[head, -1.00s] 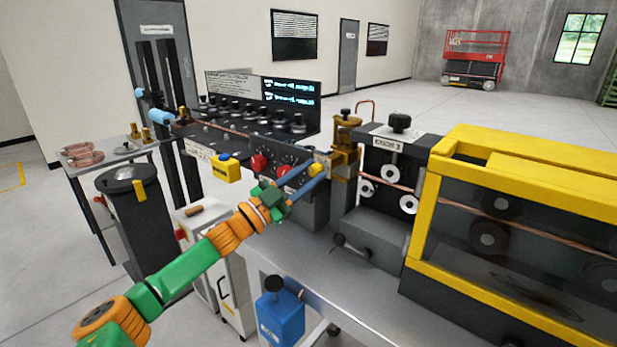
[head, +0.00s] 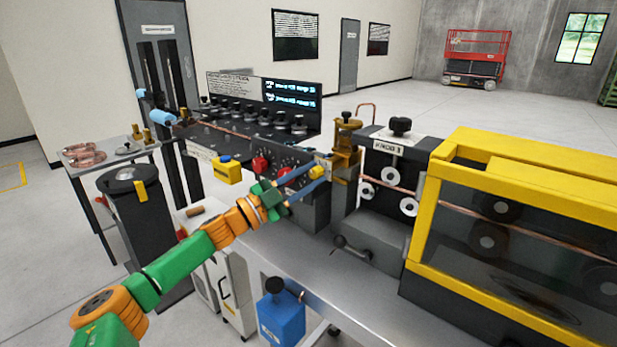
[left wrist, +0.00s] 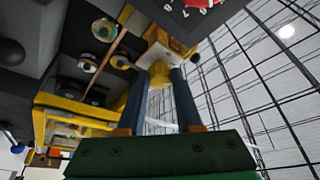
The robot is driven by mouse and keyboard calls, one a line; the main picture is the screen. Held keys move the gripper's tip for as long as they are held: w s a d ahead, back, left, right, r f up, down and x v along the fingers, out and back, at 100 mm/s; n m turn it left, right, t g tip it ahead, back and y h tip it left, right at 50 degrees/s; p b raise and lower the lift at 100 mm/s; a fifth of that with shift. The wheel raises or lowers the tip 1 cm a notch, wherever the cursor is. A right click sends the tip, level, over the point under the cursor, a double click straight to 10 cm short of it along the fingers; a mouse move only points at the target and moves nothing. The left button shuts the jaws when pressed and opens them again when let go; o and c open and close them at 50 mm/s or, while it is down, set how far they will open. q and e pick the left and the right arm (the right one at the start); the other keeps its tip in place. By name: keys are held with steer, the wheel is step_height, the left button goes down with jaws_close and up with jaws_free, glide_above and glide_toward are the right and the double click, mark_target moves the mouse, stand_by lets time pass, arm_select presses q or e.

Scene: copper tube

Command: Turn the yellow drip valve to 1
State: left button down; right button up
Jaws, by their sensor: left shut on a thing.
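The yellow drip valve (head: 316,171) is a small knob below the brass oiler cup (head: 346,140) on the machine's front. My left gripper (head: 313,175) reaches up to it from the lower left, and its two blue fingers are shut on it. In the left wrist view the yellow valve (left wrist: 160,73) sits between the blue fingertips, below a brass block (left wrist: 168,45). Any number marks around the valve cannot be read. My right gripper is not in view.
Red knobs (head: 260,164) on a dark dial panel lie just left of the valve. The white roller unit (head: 384,190) and the yellow guard (head: 435,215) stand to the right. A blue box (head: 281,318) with a black knob hangs below the bench edge.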

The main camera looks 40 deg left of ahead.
mark_target(312, 179)
arm_select(q)
steer(key=c, duration=0.9)
jaws_free()
steer(key=shift+r, duration=0.1)
steer(key=o, duration=0.3)
steer(key=shift+w, duration=0.15)
steer(key=b+v, duration=0.2)
steer(key=f+b+v, duration=0.1)
steer(key=b+v, duration=0.1)
steer(key=v, duration=0.1)
steer(key=shift+s+a+r, duration=0.1)
steer(key=shift+s+a, duration=0.1)
steer(key=shift+s, duration=0.3)
steer(key=shift+s+a+r, duration=0.1)
steer(key=shift+s+a, duration=0.1)
steer(key=shift+s, duration=0.25)
steer(key=shift+f, duration=0.1)
